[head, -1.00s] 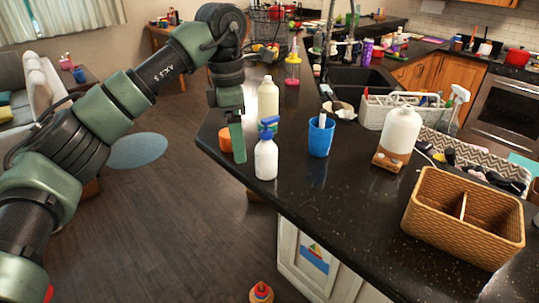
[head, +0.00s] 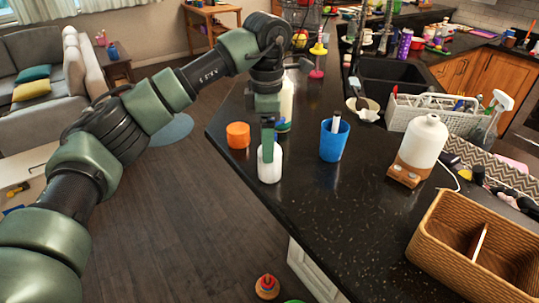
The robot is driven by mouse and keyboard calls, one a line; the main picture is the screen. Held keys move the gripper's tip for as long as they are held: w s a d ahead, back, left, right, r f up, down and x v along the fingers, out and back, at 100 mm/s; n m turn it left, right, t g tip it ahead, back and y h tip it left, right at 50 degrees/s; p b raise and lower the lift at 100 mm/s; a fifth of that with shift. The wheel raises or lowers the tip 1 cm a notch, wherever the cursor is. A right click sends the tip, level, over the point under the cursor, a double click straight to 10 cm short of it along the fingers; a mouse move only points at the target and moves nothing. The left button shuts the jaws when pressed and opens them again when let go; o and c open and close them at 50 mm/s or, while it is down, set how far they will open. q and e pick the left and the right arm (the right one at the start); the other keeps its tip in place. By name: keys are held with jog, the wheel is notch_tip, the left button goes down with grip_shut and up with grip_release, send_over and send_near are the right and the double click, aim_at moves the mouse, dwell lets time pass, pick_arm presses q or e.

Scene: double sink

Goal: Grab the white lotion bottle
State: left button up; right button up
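A small white bottle (head: 270,168) with a blue pump top stands upright near the left edge of the black counter in the head view. My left gripper (head: 268,143) points down in front of its upper part and hides most of the pump. Only one green finger shows clearly, so the opening cannot be judged, nor whether it touches the bottle. A taller cream-white bottle (head: 287,101) stands just behind, partly covered by the gripper. A large white bottle (head: 425,140) on a wooden base stands to the right. My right gripper is not in view.
An orange cup-like object (head: 238,135) sits left of the gripper at the counter's edge. A blue cup (head: 333,140) holding something stands to the right. A wicker basket (head: 450,252) and a white caddy (head: 403,112) are farther right. The front middle of the counter is clear.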

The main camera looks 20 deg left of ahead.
pick_arm(q)
jog(key=shift+w+d+f+p, duration=0.1)
jog(key=shift+f+p, duration=0.05)
jog(key=shift+f, duration=0.65)
jog(key=shift+d+f+p, duration=0.1)
jog(key=shift+f+p, duration=0.05)
jog(key=shift+f, duration=0.6)
grip_shut()
jog(key=shift+r, duration=0.1)
